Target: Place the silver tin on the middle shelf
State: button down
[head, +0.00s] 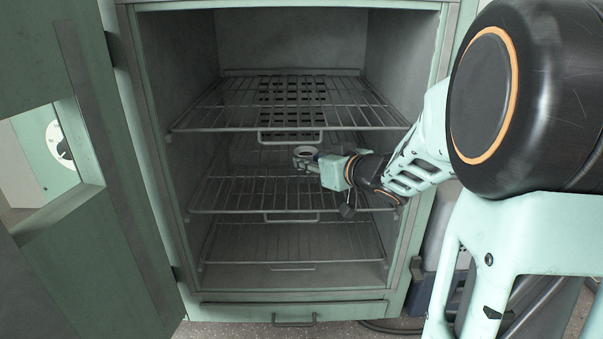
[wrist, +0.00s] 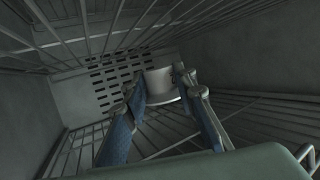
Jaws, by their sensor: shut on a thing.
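The silver tin (head: 305,151) is small and round and looks upright inside the open cabinet, between the top and middle shelves. The wrist view shows the tin (wrist: 160,82) between the fingertips, ahead of the slotted back wall. My gripper (head: 308,163) is shut on the tin, reaching in from the right. The middle shelf (head: 235,196) is a wire rack below the gripper. I cannot tell whether the tin touches it. The gripper hides part of this shelf's right side.
The top wire shelf (head: 210,117) is close above the gripper. A bottom wire shelf (head: 235,246) lies lower. Both look empty. The cabinet door (head: 95,190) stands open at the left. The left part of the middle shelf is clear.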

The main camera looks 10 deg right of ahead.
aim_at(308, 185)
jog(key=shift+w+a, duration=0.2)
jog(key=shift+w, duration=0.2)
notch_tip(308, 185, down, 4)
jog(key=b, duration=0.4)
jog(key=shift+r, duration=0.25)
jog(key=shift+f+b, duration=0.5)
jog(key=shift+f, duration=0.05)
jog(key=c, duration=1.6)
grip_release()
jog(key=shift+r, duration=0.1)
